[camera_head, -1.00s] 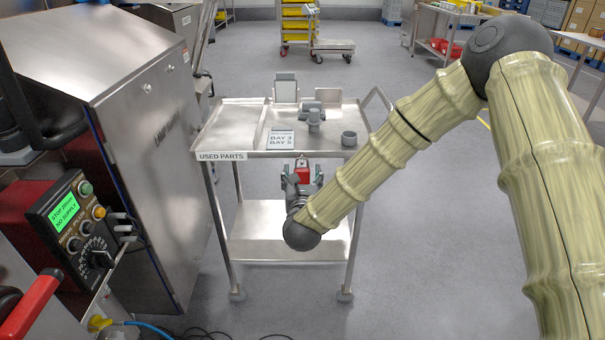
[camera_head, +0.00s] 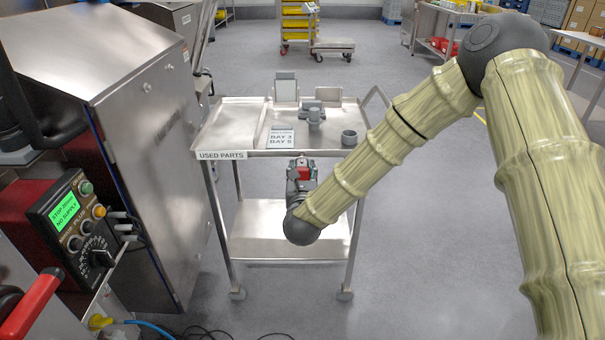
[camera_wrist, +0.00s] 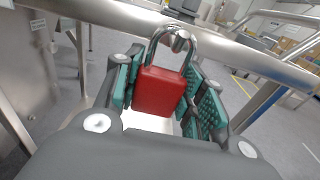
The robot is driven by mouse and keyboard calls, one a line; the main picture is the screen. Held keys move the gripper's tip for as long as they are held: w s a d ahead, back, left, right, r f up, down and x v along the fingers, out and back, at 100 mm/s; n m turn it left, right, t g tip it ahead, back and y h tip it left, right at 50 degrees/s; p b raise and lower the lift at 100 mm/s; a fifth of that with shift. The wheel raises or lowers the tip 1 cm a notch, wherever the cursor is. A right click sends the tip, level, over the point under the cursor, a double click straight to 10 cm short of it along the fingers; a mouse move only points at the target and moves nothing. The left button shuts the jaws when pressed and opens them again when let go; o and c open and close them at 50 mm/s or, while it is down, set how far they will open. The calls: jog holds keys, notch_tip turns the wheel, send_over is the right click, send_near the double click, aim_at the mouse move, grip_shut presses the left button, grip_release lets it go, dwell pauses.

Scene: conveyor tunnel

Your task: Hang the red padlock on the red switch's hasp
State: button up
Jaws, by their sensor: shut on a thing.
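The red padlock (camera_wrist: 158,94) has a silver shackle, seen upright in the wrist view. My gripper (camera_wrist: 165,100) is shut on its red body, with a teal pad on each side. The shackle's loop surrounds the rounded end of a metal peg (camera_wrist: 180,40) at the cart's rail. In the head view the padlock (camera_head: 304,173) shows just below the front edge of the cart's top, at my gripper (camera_head: 302,176). A red lever handle (camera_head: 32,306) is at the lower left; I cannot make out a hasp there.
A steel cabinet (camera_head: 150,150) and a control panel (camera_head: 75,220) with a green screen stand at left. The floor right of the cart is clear.

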aim_at(302, 171)
grip_shut()
jog(key=shift+r, duration=0.1)
jog(key=shift+r, duration=0.7)
jog(key=shift+s+b, duration=0.45)
jog(key=shift+s, duration=2.8)
